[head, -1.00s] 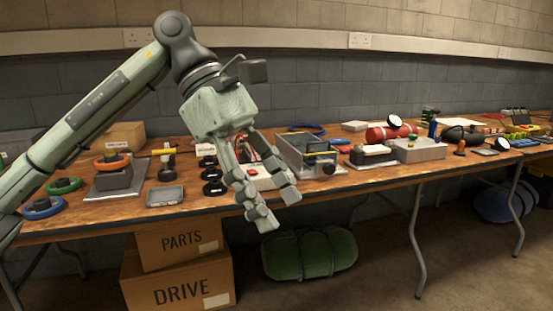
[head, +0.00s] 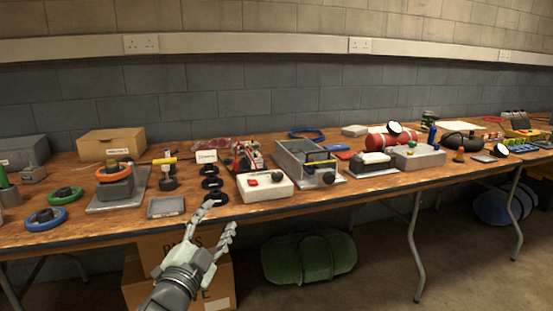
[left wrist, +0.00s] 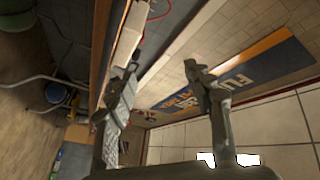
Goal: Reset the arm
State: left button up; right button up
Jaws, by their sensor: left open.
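My left gripper (head: 218,222) is low in the head view, in front of the table's front edge and over the cardboard boxes below. Its fingers point up toward the table, spread apart with nothing between them. In the left wrist view the two fingers of the left gripper (left wrist: 160,85) are also apart and empty. My right gripper is not in view.
A long wooden table (head: 100,230) holds a white box with a red button (head: 265,187), a grey open case (head: 305,160) and several coloured rings. Cardboard boxes (head: 140,285) and a green bag (head: 308,258) lie underneath. Floor in front is clear.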

pick_arm(q)
jog(key=s+a+f+n+g+y, duration=0.2)
jog(key=s+a+f+g, duration=0.15)
jog(key=f, duration=0.45)
jog(key=s+a+f+n+g+y, duration=0.1)
jog(key=s+a+f+n+g, duration=0.2)
jog(key=f, duration=0.4)
jog(key=s+a+f+n+g+y, duration=0.1)
jog(key=s+a+f+n+y, duration=0.15)
jog(key=s+f, duration=0.4)
jog(key=s+a+f+n+g, duration=0.2)
jog(key=s+f+g, duration=0.2)
jog(key=s+f, duration=0.3)
jog(key=s+a+f+n+g+p, duration=0.1)
jog(key=s+f+g, duration=0.3)
jog(key=s+f, duration=0.4)
jog(key=s+a, duration=0.1)
jog(key=s, duration=0.4)
jog(key=shift+s+a+n+g+p, duration=0.3)
jog(key=shift+s+a+n+g, duration=0.05)
jog(key=shift+s+a, duration=0.05)
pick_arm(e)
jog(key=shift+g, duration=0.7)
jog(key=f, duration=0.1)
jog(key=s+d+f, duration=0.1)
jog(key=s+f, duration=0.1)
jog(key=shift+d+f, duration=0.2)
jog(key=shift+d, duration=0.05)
